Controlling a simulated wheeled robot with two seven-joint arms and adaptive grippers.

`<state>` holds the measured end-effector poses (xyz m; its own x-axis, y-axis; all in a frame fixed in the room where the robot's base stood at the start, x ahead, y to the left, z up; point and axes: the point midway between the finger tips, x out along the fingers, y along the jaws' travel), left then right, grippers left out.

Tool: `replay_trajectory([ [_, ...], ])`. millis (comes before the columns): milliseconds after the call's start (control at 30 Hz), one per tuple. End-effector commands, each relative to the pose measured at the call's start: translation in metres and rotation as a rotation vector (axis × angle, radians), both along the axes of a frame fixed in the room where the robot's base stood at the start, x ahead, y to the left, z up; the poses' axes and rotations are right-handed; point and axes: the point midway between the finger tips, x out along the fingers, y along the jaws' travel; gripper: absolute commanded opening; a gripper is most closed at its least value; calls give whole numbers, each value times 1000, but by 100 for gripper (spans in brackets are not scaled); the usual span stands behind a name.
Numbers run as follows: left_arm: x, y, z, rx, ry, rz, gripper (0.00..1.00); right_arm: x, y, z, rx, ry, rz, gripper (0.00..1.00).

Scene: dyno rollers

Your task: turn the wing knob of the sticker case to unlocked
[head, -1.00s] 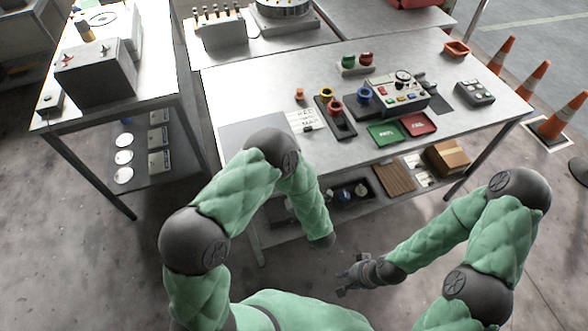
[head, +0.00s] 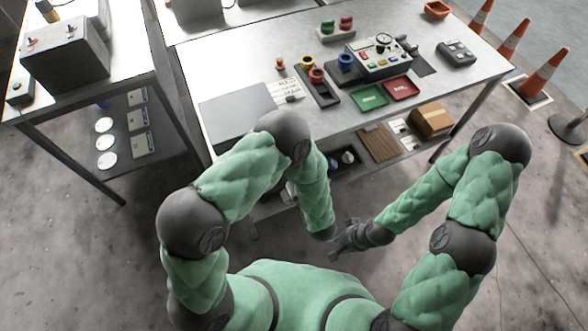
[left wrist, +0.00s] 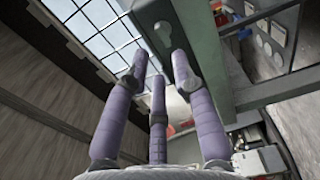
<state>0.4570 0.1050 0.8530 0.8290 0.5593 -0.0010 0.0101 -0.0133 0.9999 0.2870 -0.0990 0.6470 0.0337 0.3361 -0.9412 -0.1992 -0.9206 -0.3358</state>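No sticker case or wing knob can be made out for certain. My left gripper (left wrist: 160,68) shows in the left wrist view with its three purple-grey fingers apart and nothing between them. Beyond its fingertips is a dark grey part with a small knob-like mark (left wrist: 161,29); I cannot tell what it belongs to. In the head view the left hand is hidden below my left forearm. My right gripper (head: 345,238) is small in the head view, in front of the workbench, with its fingers apart and empty.
The workbench (head: 225,75) carries a grey flat panel (head: 236,108), a control box (head: 382,60), green (head: 368,97) and red (head: 401,88) trays and several cups. A lower shelf holds a cardboard box (head: 431,120). A side table with a grey box (head: 65,55) stands left. Cones (head: 546,70) stand right.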

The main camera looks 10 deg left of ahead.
Motion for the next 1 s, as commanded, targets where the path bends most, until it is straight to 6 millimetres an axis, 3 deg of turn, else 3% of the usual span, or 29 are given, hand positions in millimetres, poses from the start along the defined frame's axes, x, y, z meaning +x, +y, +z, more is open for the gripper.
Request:
replay_trajectory([
  [200,-26,-19,0,2,2,-5,26,0,0,0,0,0,0,26],
  [400,-38,-26,0,1,1,-2,26,0,0,0,0,0,0,26],
  [1000,-41,-27,0,1,1,1,26,0,0,0,0,0,0,26],
])
